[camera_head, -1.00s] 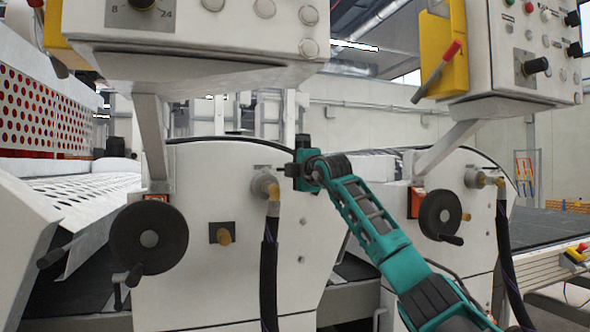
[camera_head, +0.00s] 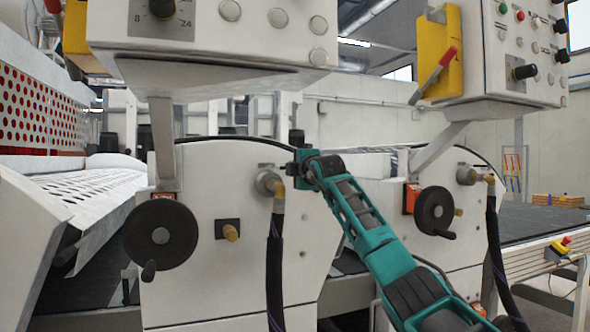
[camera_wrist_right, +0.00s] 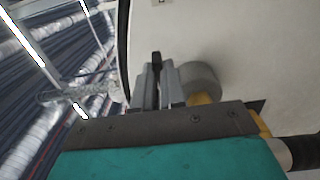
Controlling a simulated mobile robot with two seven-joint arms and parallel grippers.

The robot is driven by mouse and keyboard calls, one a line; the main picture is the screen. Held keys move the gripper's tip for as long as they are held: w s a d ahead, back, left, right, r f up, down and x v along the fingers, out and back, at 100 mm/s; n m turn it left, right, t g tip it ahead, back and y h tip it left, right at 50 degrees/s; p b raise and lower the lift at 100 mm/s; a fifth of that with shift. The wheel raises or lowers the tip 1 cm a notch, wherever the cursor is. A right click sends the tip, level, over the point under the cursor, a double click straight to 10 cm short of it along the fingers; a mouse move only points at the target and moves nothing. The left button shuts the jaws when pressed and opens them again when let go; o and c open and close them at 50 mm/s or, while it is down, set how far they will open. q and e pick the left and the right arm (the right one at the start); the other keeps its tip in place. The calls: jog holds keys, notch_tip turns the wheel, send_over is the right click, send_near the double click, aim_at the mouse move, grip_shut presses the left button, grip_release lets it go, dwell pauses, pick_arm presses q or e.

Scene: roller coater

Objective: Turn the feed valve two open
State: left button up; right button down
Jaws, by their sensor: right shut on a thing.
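My right gripper (camera_head: 288,168) reaches in from the right, beside the grey hose fitting (camera_head: 267,182) on the white side panel of the near coating unit. In the right wrist view my gripper's grey fingers (camera_wrist_right: 157,82) are closed around a narrow dark piece (camera_wrist_right: 156,57), which looks like the valve's small handle. The round grey fitting (camera_wrist_right: 200,80) with its brass-coloured elbow stands just right of the fingers. The handle is mostly hidden by the fingers, so its angle is hard to tell. My left gripper is not in view.
A black handwheel (camera_head: 160,235) and a brass knob (camera_head: 231,232) sit on the same panel. A black hose (camera_head: 276,270) hangs below the fitting. Control boxes (camera_head: 210,45) overhang above. A second unit with its own handwheel (camera_head: 434,211) stands to the right.

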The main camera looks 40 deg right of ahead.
jog(key=c, duration=1.2)
grip_release()
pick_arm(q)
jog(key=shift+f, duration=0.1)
pick_arm(e)
jog(key=shift+s, duration=0.1)
pick_arm(q)
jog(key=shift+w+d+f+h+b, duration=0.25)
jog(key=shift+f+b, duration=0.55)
jog(key=shift+b, duration=0.5)
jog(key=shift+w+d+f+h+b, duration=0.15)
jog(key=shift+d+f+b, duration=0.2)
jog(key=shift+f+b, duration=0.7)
pick_arm(e)
jog(key=v, duration=1.2)
jog(key=shift+s, duration=0.4)
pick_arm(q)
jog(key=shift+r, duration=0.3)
pick_arm(e)
jog(key=shift+a, duration=0.1)
